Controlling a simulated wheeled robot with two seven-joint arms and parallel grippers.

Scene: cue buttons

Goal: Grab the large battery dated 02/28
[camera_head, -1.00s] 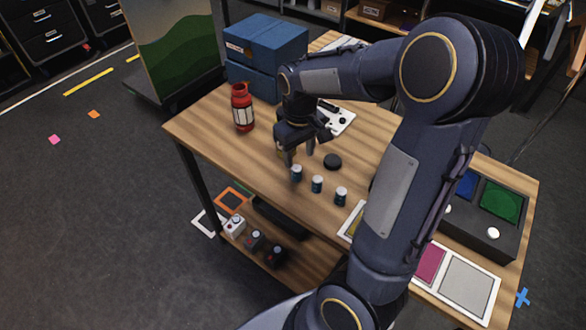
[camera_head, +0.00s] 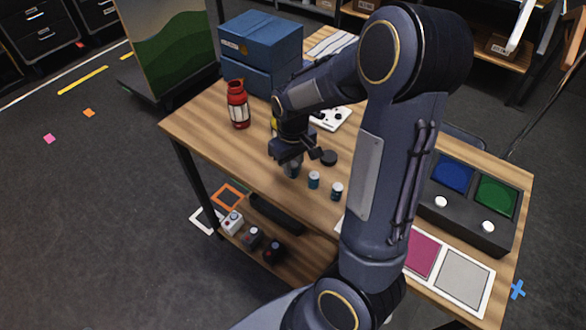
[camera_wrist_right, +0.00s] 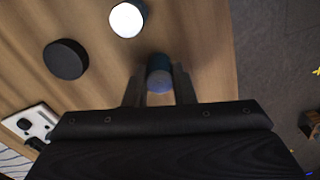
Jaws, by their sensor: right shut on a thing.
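My right gripper (camera_head: 291,172) is low over the table and shut on the leftmost of three small blue cylinders that look like batteries. This battery (camera_wrist_right: 159,73) shows between the two fingers in the right wrist view and is mostly hidden in the head view. A middle battery (camera_head: 314,180) and a right battery (camera_head: 337,191) stand upright on the wooden table beside it. The middle one's pale, bright top also appears in the wrist view (camera_wrist_right: 127,19). No date is legible on any of them. My left gripper is out of view.
A black disc (camera_head: 328,158) lies close behind the batteries. A red bottle (camera_head: 238,105) and blue boxes (camera_head: 260,50) stand further back. A dark console (camera_head: 470,205) with blue and green panels and white buttons is at right. The table's front edge is near the batteries.

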